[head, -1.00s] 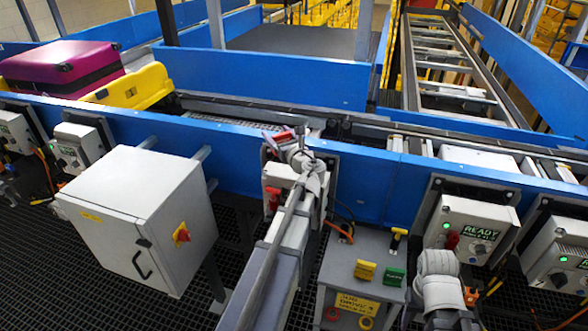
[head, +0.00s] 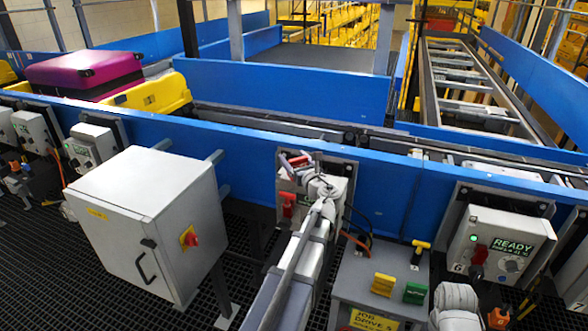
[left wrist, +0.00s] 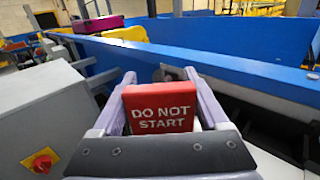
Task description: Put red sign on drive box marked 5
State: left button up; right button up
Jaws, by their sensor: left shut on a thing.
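The red sign (left wrist: 160,107), lettered "DO NOT START", stands between the two fingers of my left gripper (left wrist: 158,74) in the left wrist view. In the head view the sign (head: 297,160) shows as a small red piece at my left gripper (head: 308,165), which is shut on it. They are at the top of a pale drive box (head: 326,192) with a red handle on the blue rail. My arm covers much of this box, and I cannot read its number. I cannot tell whether the sign touches it.
A grey cabinet (head: 150,215) with a red knob stands left of my arm. A grey stand (head: 385,265) with yellow and green blocks is to the right. A drive box marked 6 (head: 495,250) reads READY. A magenta suitcase (head: 85,70) lies behind the rail.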

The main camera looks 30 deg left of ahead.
pick_arm(q)
jog(key=shift+f+b, duration=0.3)
jog(key=shift+f, duration=0.5)
jog(key=shift+f, duration=0.2)
jog(key=o, duration=1.4)
jog(key=shift+r, duration=0.25)
jog(key=v, duration=1.2)
jog(key=shift+f, duration=0.1)
